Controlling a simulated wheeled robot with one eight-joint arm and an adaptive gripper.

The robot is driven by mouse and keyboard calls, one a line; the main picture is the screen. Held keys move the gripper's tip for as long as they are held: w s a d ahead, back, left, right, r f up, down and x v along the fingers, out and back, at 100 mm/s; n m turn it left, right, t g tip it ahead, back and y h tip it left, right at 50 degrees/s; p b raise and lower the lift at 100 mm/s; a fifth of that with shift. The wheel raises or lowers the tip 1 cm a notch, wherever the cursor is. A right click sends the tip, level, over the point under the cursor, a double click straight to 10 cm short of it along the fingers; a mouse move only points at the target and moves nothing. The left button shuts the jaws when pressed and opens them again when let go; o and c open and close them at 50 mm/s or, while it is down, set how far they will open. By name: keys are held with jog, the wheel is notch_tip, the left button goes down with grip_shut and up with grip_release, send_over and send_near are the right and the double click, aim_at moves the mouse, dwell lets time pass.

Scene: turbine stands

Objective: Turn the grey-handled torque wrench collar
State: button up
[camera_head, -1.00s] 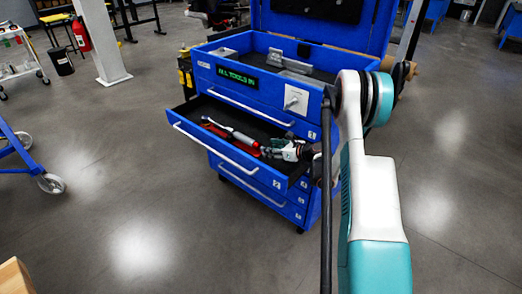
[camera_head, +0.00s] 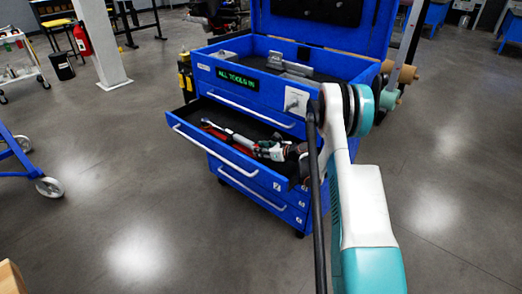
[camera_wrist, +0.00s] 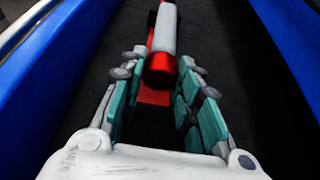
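The torque wrench (camera_head: 238,137) lies in the open drawer (camera_head: 182,123) of the blue tool cabinet. In the wrist view its grey handle (camera_wrist: 165,32) points away from me, and a red collar (camera_wrist: 159,69) with a dark end face is nearest. My gripper (camera_head: 268,150) is inside the drawer at the wrench's near right end. In the wrist view my gripper (camera_wrist: 160,62) is open, with one finger on each side of the red collar. I see no clear finger contact. The wrench's far end is cut off in the wrist view.
A red holder (camera_wrist: 153,97) lies under the wrench on the dark drawer floor. Blue drawer walls (camera_wrist: 285,45) stand on both sides. The cabinet's top tray (camera_head: 262,45) is above, with a lit sign (camera_head: 237,78) on its front.

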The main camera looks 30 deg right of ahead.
dwell(0.4)
jog(key=shift+s+a+n+t+h, duration=0.15)
jog(key=shift+n+t+h, duration=0.45)
jog(key=shift+n, duration=0.5)
jog(key=shift+f+n+t+h, duration=0.1)
jog(key=shift+n+t+h, duration=0.2)
jog(key=shift+n+h, duration=0.85)
jog(key=shift+n+y, duration=0.25)
jog(key=shift+n, duration=0.1)
jog(key=o, duration=1.1)
